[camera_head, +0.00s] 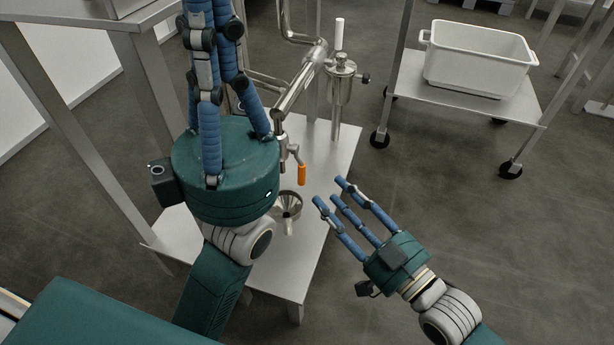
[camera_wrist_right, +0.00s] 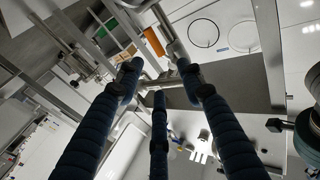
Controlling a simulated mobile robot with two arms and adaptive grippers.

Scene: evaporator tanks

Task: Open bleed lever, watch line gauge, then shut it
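The bleed lever (camera_head: 302,174) has an orange handle that hangs down from the metal pipework, above a small steel funnel (camera_head: 288,205). An orange handle also shows beyond the fingers in the right wrist view (camera_wrist_right: 155,42). My right gripper (camera_head: 329,192) is open and empty, its blue fingers pointing up and left. Its fingertips are a little below and right of the lever, apart from it. My left gripper (camera_head: 212,30) is large in front, fingers extended upward and spread, tips cut off by the top edge; nothing shows in it. It hides part of the pipework. I cannot make out the line gauge.
A steel stand plate (camera_head: 325,215) lies under the pipework. A steel canister (camera_head: 341,80) with a white top stands behind the lever. A wheeled cart (camera_head: 415,85) with a white tub (camera_head: 478,62) is at the right. The floor right of my right gripper is clear.

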